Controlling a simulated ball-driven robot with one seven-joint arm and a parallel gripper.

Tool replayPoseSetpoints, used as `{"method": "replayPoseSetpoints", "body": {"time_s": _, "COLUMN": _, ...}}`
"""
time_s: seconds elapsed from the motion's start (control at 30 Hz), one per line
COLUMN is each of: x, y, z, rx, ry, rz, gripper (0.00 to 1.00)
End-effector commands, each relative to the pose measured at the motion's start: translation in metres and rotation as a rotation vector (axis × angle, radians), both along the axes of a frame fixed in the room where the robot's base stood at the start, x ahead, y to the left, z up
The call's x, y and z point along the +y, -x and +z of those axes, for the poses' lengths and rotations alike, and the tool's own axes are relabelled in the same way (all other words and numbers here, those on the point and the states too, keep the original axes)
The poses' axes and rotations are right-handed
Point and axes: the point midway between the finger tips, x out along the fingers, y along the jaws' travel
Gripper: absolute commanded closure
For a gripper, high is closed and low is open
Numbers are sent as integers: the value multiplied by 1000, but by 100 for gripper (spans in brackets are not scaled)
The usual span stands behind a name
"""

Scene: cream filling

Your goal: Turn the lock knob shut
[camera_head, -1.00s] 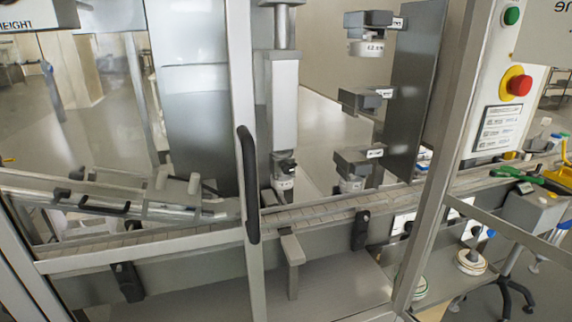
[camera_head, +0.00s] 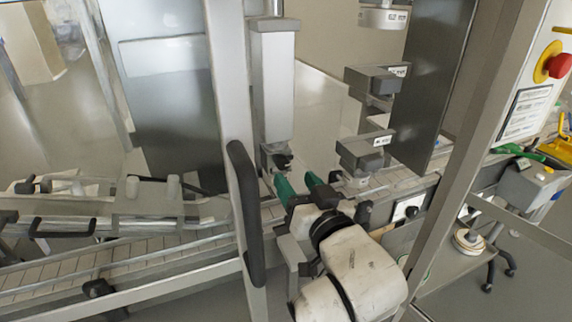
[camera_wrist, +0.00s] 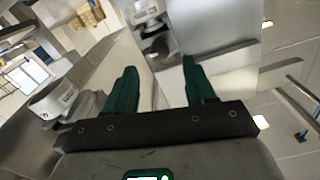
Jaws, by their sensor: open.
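The small dark lock knob (camera_head: 281,159) appears to sit at the bottom end of the grey vertical column (camera_head: 274,90). In the wrist view a dark and metallic fitting, likely the same knob (camera_wrist: 156,46), shows just beyond and between the fingers. My gripper (camera_head: 298,183) has green fingers that are spread apart with nothing between them. It is just below and to the right of the knob in the head view, apart from it as far as I can tell. The wrist view shows the open gripper (camera_wrist: 160,68) pointing towards the fitting. The knob's turn position is too small to read.
The machine frame post with a black handle (camera_head: 246,205) stands close left of my arm. Labelled grey units (camera_head: 365,150) stand close right of my gripper. The conveyor (camera_head: 150,250) runs below. A red stop button (camera_head: 559,65) is at the far right.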

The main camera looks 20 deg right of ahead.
Motion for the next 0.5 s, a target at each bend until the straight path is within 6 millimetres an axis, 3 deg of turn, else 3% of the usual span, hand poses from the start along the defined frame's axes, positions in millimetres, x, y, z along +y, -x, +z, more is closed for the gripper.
{"method": "replayPoseSetpoints", "body": {"time_s": 0.23, "x": 0, "y": -41, "z": 1, "rx": 0, "ry": -1, "rz": 0, "gripper": 45}}
{"method": "replayPoseSetpoints", "body": {"time_s": 0.5, "x": 0, "y": -57, "z": 0, "rx": 1, "ry": 0, "rz": 0, "gripper": 45}}
